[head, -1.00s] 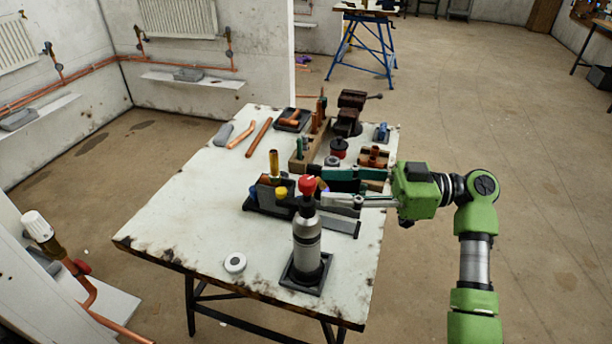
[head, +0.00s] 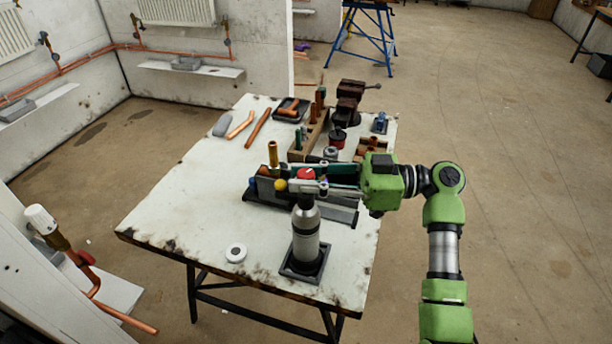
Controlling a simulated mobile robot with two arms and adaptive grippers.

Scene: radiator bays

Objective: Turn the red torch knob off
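The torch (head: 305,240) stands upright in a dark square base near the front of the workbench, with a silver cylinder and a dark neck. Its red knob (head: 306,174) is on top, its lower part hidden by my gripper. My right gripper (head: 305,181) reaches in from the right at knob height. A pale finger crosses in front of the knob's lower part. The far finger is hard to make out against the tools behind, so I cannot tell whether the fingers press on the knob. My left gripper is not in view.
Behind the torch a dark tool holder (head: 335,213) carries a brass piece (head: 273,155) and a yellow ball-like tip (head: 281,185). A vise (head: 347,105) and copper pipes (head: 258,128) lie farther back. A white disc (head: 236,253) lies front left.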

